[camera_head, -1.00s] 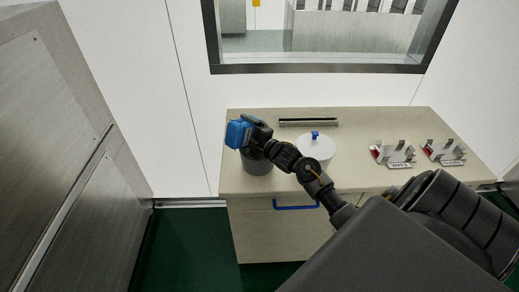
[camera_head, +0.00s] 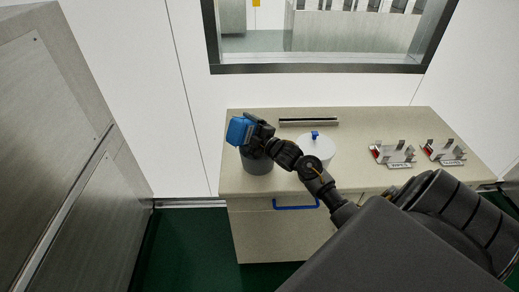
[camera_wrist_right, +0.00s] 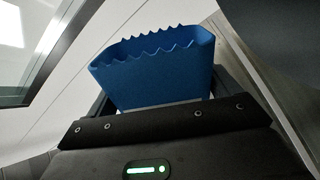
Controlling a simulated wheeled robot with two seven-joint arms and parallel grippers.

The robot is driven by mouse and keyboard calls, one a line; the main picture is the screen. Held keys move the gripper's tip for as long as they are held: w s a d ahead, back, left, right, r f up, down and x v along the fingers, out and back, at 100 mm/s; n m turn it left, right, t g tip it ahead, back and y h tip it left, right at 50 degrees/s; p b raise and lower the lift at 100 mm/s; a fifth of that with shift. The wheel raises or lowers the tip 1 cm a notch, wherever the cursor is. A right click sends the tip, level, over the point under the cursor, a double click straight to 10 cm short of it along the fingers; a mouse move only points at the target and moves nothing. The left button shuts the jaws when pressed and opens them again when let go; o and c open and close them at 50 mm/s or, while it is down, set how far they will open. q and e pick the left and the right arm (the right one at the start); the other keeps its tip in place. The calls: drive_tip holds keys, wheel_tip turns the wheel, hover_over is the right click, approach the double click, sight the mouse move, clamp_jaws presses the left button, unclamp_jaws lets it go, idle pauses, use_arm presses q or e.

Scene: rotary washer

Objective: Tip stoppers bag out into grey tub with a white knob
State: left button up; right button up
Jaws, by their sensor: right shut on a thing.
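A blue bag (camera_head: 240,130) with a zigzag open top is held by my right gripper (camera_head: 253,132), which is shut on it. In the right wrist view the bag (camera_wrist_right: 160,75) sits between the dark fingers, its jagged mouth facing up in the picture; its contents cannot be seen. The dark grey tub (camera_head: 257,166) stands on the left of the counter, just below the bag and gripper, which partly hide its top. No white knob shows on it. My left gripper is not in view.
A white tub with a blue knob (camera_head: 317,147) stands right of the grey tub, partly behind my right arm. Two labelled metal holders (camera_head: 395,155) (camera_head: 443,152) are at the right of the counter (camera_head: 350,118). A dark slotted strip (camera_head: 308,122) lies at the back. A window is above.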

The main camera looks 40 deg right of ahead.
sight(255, 125)
drive_tip(key=shift+w+d+r+m, duration=0.1)
drive_tip(key=shift+d+m, duration=0.35)
drive_tip(key=shift+m, duration=0.3)
drive_tip(key=shift+d+r+m, duration=0.1)
drive_tip(key=shift+d+m, duration=0.35)
drive_tip(key=shift+m, duration=0.3)
idle(0.8)
wheel_tip(255, 125, up, 3)
drive_tip(key=shift+f, duration=0.1)
wheel_tip(255, 125, down, 3)
drive_tip(key=b, duration=0.2)
drive_tip(key=shift+f+b, duration=0.15)
drive_tip(key=shift+b, duration=0.15)
drive_tip(key=shift+r, duration=0.2)
